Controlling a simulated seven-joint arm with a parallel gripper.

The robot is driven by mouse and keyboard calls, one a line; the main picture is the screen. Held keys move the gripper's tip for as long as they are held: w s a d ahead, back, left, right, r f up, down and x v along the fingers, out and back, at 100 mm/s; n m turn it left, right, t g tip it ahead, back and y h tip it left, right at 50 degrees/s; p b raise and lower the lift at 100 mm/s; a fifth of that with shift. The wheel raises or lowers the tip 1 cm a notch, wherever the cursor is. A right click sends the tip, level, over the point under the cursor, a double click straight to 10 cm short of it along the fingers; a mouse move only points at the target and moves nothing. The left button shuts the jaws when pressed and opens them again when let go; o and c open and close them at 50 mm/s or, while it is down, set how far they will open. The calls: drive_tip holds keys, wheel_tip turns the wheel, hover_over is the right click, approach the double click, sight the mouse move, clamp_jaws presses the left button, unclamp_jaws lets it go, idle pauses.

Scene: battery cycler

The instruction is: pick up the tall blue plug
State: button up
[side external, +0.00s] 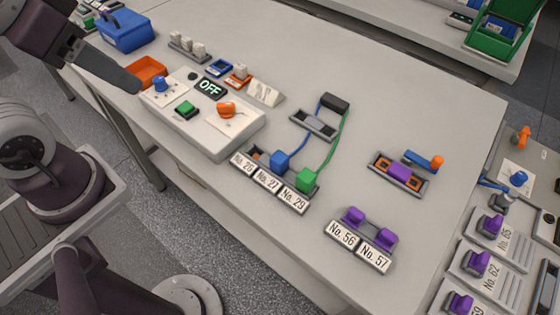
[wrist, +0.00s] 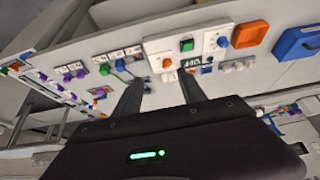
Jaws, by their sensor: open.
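The blue plug (side external: 280,160) stands in a row of sockets labelled No. 26, No. 27 and No. 29, with a blue cable rising from it. In the wrist view the blue plug (wrist: 120,65) is small, left of my fingers. A green plug (side external: 306,180) with a green cable stands to its right. The cables run to a black connector (side external: 335,103) by a grey holder. My gripper (side external: 128,82) is at the upper left of the side view, far from the blue plug. In the wrist view my gripper (wrist: 161,76) has two fingers apart with nothing between them.
A control box (side external: 205,120) with an OFF display, a green button and an orange knob stands between my gripper and the plugs. Purple plugs (side external: 354,215) sit in sockets No. 56 and No. 57. An orange tray (side external: 148,72) and blue box (side external: 124,30) are at the left.

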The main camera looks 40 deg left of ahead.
drive_tip(key=shift+o, duration=0.5)
drive_tip(key=m+g, duration=0.5)
drive_tip(key=m, duration=1.2)
hover_over(279, 157)
drive_tip(key=f, duration=0.9)
drive_tip(key=w+f, duration=0.1)
drive_tip(key=f, duration=0.4)
drive_tip(key=shift+f, duration=0.35)
drive_tip(key=shift+m+g, duration=0.3)
drive_tip(key=shift+m, duration=0.2)
drive_tip(key=f, duration=0.5)
drive_tip(key=s+f, duration=0.1)
drive_tip(key=f, duration=0.2)
clamp_jaws()
